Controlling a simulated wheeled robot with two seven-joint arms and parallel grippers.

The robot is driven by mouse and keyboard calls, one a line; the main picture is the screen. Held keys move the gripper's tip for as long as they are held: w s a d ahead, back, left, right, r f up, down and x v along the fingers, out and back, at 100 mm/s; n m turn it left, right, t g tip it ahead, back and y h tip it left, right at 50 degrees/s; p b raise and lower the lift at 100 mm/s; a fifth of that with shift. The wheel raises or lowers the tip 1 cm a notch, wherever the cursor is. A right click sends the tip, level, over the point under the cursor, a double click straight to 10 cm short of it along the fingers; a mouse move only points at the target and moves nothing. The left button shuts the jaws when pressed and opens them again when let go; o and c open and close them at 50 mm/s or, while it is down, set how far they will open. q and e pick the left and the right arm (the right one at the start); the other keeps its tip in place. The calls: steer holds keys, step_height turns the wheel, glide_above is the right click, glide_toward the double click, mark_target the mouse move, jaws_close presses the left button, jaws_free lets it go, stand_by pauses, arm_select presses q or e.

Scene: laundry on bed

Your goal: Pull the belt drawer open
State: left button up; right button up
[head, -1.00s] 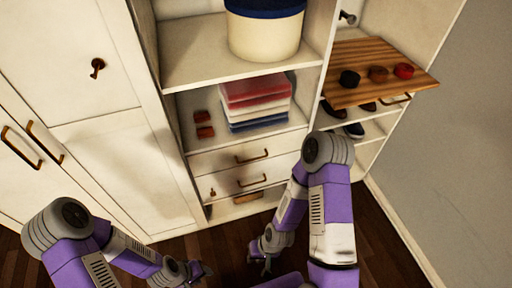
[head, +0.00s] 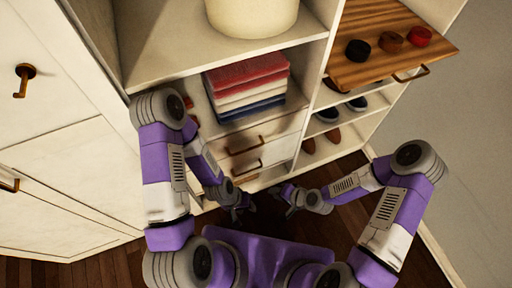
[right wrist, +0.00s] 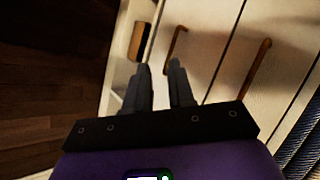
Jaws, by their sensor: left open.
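A wooden slatted drawer (head: 368,66) juts out from the right side of the cabinet in the head view. Three rolled belts lie on it: black (head: 357,50), brown (head: 391,41) and red (head: 420,36). A bronze handle (head: 411,75) is on its front edge. My left gripper (head: 240,212) is open and empty, low in front of the closed white drawers. My right gripper (head: 280,200) is beside it, below and left of the wooden drawer. In the right wrist view its fingers (right wrist: 159,70) stand apart with nothing between them, pointing toward a bronze handle (right wrist: 177,44).
Closed white drawers (head: 276,133) with bronze handles are in the middle, under folded clothes (head: 246,84). Shoes (head: 347,110) stand on shelves below the wooden drawer. Closed cabinet doors (head: 50,120) are at left. Dark floor (head: 345,170) is clear at right.

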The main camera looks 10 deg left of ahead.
steer(key=w+a+r+m+t+y+b, duration=0.2)
steer(key=w+a+t+y, duration=0.1)
steer(key=w+a, duration=0.3)
steer(key=m+t+y+b, duration=0.1)
steer(key=m+t+y, duration=0.1)
glide_toward(247, 150)
steer(key=w+a+f, duration=0.2)
steer(key=x, duration=0.2)
steer(key=b+x, duration=0.1)
steer(key=x, duration=0.4)
steer(key=shift+a+r+b, duration=0.3)
steer(key=shift+r+b, duration=0.1)
arm_select(q)
step_height(247, 150, down, 6)
steer(key=shift+s+r, duration=0.1)
steer(key=shift+s, duration=0.05)
arm_select(e)
jaws_close()
